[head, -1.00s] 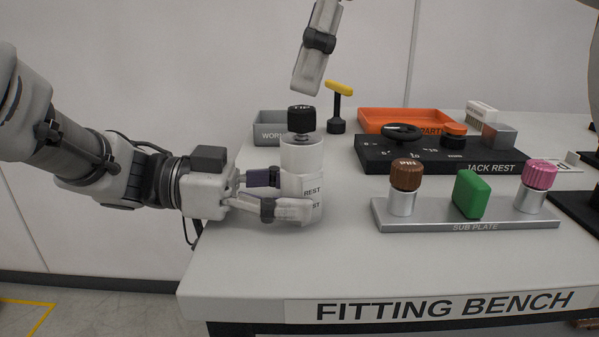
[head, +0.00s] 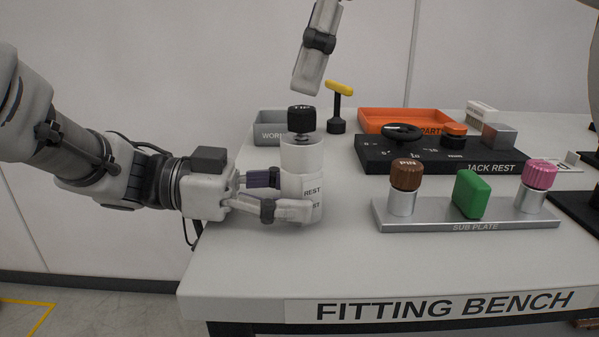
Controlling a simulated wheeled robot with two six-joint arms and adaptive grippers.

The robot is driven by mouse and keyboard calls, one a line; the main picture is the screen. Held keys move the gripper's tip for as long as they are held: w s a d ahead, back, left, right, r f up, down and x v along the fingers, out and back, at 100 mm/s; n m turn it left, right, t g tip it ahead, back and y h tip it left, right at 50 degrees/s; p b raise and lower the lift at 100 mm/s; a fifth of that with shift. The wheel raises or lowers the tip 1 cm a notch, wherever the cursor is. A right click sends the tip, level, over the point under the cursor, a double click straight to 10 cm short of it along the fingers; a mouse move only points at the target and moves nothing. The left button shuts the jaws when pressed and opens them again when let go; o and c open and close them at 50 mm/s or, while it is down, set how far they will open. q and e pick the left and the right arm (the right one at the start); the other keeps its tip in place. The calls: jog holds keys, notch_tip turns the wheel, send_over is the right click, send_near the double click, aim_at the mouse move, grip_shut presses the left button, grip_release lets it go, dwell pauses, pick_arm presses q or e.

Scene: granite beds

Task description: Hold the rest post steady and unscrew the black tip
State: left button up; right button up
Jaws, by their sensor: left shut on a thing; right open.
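The white rest post (head: 302,160) stands upright near the left end of the bench, with REST lettering on its side. The black tip (head: 301,119), marked TIP, sits on top of it, with a grey metal part showing below it. My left gripper (head: 285,195) is shut around the lower part of the post, coming in from the left. My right gripper (head: 311,76) hangs from the top edge of the picture, above the tip and apart from it. It is open and empty, and only part of it shows.
Behind the post are a grey tray (head: 268,128), a yellow-handled tool (head: 338,108) and an orange parts tray (head: 405,115). To the right are the black jack rest board (head: 385,160) and the sub plate (head: 415,222) with brown, green and pink pieces. The bench front is clear.

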aim_at(305, 108)
jog(key=shift+c, duration=0.9)
jog(key=shift+a, duration=0.1)
jog(key=shift+f, duration=0.15)
jog(key=shift+f, duration=1.85)
